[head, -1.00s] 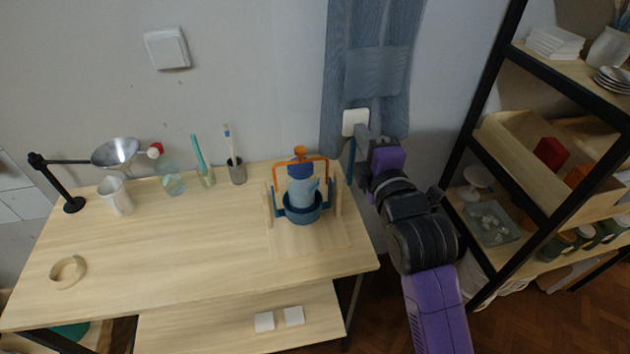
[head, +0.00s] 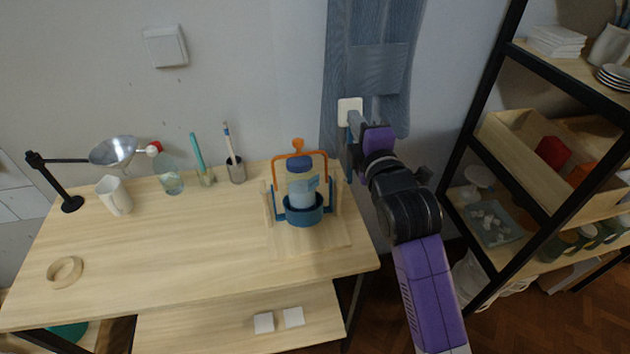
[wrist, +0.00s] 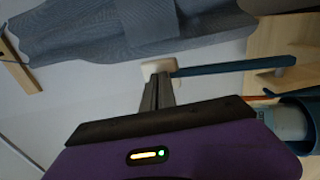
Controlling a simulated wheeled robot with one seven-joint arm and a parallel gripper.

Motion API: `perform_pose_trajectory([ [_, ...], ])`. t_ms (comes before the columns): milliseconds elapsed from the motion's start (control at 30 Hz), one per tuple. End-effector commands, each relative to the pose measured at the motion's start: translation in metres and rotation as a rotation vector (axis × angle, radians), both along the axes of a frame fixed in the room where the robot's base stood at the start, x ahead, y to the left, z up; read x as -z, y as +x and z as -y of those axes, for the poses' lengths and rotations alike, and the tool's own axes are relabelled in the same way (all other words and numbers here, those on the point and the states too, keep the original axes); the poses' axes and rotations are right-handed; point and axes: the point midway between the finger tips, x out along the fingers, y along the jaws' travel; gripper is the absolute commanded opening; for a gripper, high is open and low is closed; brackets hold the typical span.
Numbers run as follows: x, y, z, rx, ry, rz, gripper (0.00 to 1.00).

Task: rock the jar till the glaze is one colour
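The jar (head: 301,188) is pale blue with a dark blue lid and sits nearly upright in a blue cradle (head: 304,215). An orange clamp (head: 297,147) arches over its lid. The pale blue looks slightly uneven, too small to judge as one colour. A dark blue lever (wrist: 230,68) ends in a white handle (head: 350,108) right of the cradle; the handle also shows in the wrist view (wrist: 155,67). My gripper (head: 354,121) is at this handle, its fingers (wrist: 157,92) close together and seemingly shut on it. The contact is partly hidden.
The wooden table (head: 190,255) is clear in the middle. A grey cloth (head: 375,75) hangs behind my gripper. A shelf (head: 485,150) stands at right.

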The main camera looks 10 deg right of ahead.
Motion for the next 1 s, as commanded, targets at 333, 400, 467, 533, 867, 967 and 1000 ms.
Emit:
perform_pose_trajectory([
  [333, 0.009, 0.030, 0.000, 0.000, -0.002, 0.003, 0.00],
  [400, 0.009, 0.033, 0.000, 0.000, -0.001, 0.003, 0.00],
  [467, 0.009, 0.034, 0.000, 0.000, -0.001, 0.003, 0.00],
  [533, 0.009, 0.034, 0.000, 0.000, -0.001, 0.003, 0.00],
  [867, 0.015, 0.042, 0.000, 0.000, -0.002, 0.003, 0.00],
  [967, 0.019, 0.050, 0.000, 0.000, -0.002, 0.003, 0.00],
  [1000, 0.017, 0.049, 0.000, 0.000, -0.001, 0.003, 0.00],
])
